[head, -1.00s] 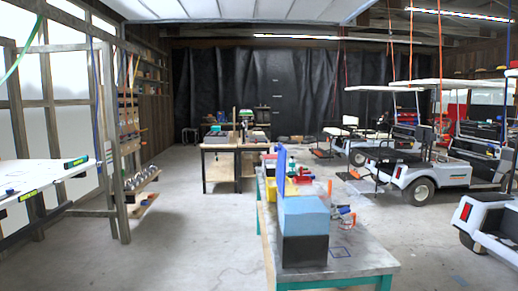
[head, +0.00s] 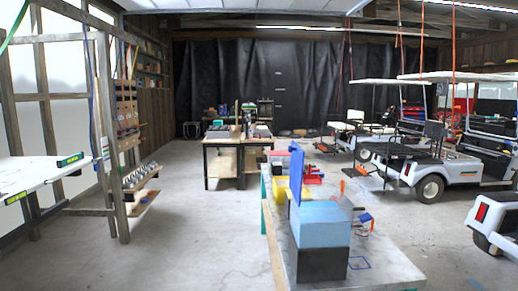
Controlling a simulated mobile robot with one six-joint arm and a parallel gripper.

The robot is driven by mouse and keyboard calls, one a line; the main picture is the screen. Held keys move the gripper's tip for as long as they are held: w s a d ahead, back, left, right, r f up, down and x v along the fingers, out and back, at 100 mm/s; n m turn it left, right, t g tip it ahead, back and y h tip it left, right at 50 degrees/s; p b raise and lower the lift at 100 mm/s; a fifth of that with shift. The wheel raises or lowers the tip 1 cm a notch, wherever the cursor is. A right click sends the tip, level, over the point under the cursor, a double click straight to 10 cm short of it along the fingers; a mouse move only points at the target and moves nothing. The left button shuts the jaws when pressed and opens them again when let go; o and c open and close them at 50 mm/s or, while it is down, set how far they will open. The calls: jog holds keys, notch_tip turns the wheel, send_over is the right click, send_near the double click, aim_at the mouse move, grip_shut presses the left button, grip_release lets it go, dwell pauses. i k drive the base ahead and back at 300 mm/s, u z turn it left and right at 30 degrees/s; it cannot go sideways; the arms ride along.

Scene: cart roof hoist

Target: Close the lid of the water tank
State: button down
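A box with a light blue upper part and a black lower part (head: 322,264) stands on the near end of a long workbench; I take it to be the water tank. A darker blue flat panel (head: 296,172) stands upright at its far left side. It looks like a raised lid, but I cannot see a hinge or whether it touches the box. The inside of the box cannot be made out. My gripper is not in view.
The grey-topped workbench (head: 394,273) also holds a yellow bin (head: 278,189), red items (head: 313,179) and small tools. A white panel (head: 35,176) is at the left. Golf carts (head: 445,170) stand at the right. The floor (head: 190,235) left of the bench is clear.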

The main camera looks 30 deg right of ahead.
aim_at(297, 154)
jog(key=u, duration=0.75)
jog(key=i, duration=1)
jog(key=u, duration=0.55)
